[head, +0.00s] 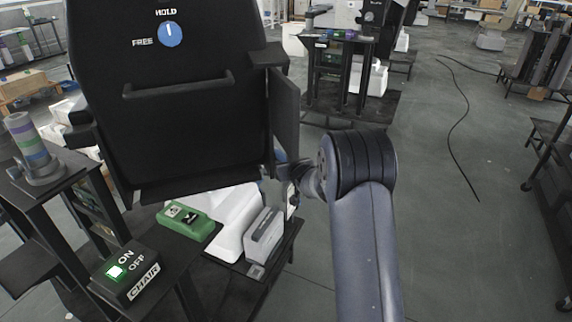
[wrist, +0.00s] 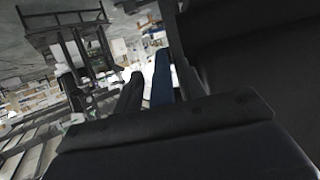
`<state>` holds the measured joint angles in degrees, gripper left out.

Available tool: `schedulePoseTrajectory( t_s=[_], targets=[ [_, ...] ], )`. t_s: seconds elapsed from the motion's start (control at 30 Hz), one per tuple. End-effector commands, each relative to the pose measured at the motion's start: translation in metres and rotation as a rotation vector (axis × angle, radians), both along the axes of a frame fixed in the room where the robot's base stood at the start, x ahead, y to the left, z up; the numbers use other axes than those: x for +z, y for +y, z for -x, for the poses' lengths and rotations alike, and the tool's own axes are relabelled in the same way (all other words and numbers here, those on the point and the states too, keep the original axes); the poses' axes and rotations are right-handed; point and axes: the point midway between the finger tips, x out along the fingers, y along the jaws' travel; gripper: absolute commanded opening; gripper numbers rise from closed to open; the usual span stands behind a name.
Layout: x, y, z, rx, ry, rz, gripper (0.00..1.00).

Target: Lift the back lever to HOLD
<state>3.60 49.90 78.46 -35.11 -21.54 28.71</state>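The black chair back (head: 200,120) fills the upper left of the head view. It carries a round blue dial (head: 170,34) with FREE and HOLD labels; its white mark points up, at HOLD. In the head view my arm reaches to the chair back's lower right edge, and my gripper is hidden there. A small blue patch (head: 281,156) shows beside my wrist. In the wrist view a dark finger-like shape, probably my gripper (wrist: 131,95), stands beside a blue upright piece (wrist: 162,80), perhaps the lever. Whether they touch, and how far the fingers are apart, I cannot tell.
A control box (head: 128,274) marked CHAIR, with a lit green ON/OFF button, sits on a dark stand at lower left. A green box (head: 188,222) and a grey box (head: 264,236) lie below the chair back. Open floor (head: 460,200) lies to the right, with a black cable.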

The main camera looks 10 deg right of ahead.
Motion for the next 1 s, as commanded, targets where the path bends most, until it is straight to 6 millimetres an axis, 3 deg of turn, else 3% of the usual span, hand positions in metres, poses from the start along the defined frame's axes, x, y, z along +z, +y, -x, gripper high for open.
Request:
schedulePoseTrajectory(
  t_s=[0.37, 0.8, 1.0],
  targets=[
    [0.0, -0.001, 0.007, -0.001, 0.005, 0.002, 0.4],
    [0.026, -0.013, 0.075, -0.001, 0.004, 0.001, 0.4],
    [0.034, -0.016, 0.095, -0.001, 0.003, 0.001, 0.4]
  ],
)
